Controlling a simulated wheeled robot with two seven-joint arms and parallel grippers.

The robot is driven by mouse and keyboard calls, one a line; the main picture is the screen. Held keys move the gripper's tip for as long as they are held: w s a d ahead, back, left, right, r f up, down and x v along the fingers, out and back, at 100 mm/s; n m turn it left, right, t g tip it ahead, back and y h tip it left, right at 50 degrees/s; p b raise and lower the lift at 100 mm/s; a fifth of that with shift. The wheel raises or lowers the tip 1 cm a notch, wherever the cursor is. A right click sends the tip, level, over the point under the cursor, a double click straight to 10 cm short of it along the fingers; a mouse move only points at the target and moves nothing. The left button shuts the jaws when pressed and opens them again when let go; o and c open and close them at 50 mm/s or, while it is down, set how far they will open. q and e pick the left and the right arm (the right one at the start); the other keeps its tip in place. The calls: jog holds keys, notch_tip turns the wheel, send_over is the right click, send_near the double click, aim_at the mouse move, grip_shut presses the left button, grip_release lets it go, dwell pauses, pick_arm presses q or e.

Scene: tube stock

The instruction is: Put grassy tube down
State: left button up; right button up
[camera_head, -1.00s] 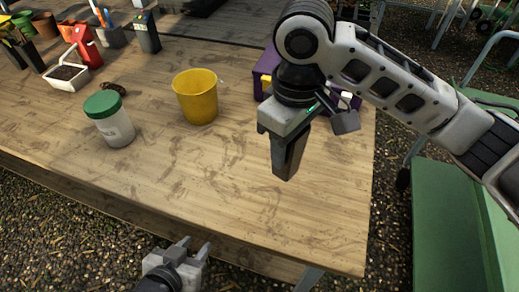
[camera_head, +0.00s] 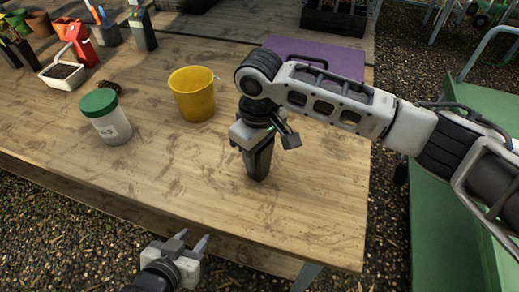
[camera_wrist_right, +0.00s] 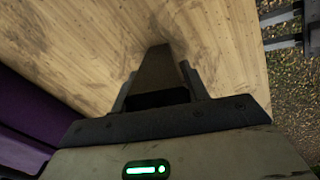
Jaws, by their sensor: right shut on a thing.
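My right gripper (camera_head: 256,150) is over the front middle of the table, to the right of the yellow bucket. It is shut on a dark grey, tapered tube (camera_head: 261,163), held upright with its narrow end down. The tube's lower end is at or just above the wood; I cannot tell if it touches. No grass shows on it, and its top is hidden by the gripper. In the right wrist view the tube (camera_wrist_right: 155,70) sits between the fingers. My left gripper (camera_head: 192,240) is open and empty, off the table's front edge.
The wooden table (camera_head: 320,220) is clear around the tube. A yellow bucket (camera_head: 192,97) and a green-lidded jar (camera_head: 106,120) stand to the left. A purple box (camera_head: 318,58) lies behind my right arm. Pots and a white planter (camera_head: 62,76) are at the back left.

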jog(key=shift+f, duration=0.15)
jog(key=o, duration=1.1)
jog(key=shift+c, duration=0.2)
notch_tip(320, 180, up, 12)
jog(key=shift+r, duration=0.2)
jog(key=shift+f, duration=0.1)
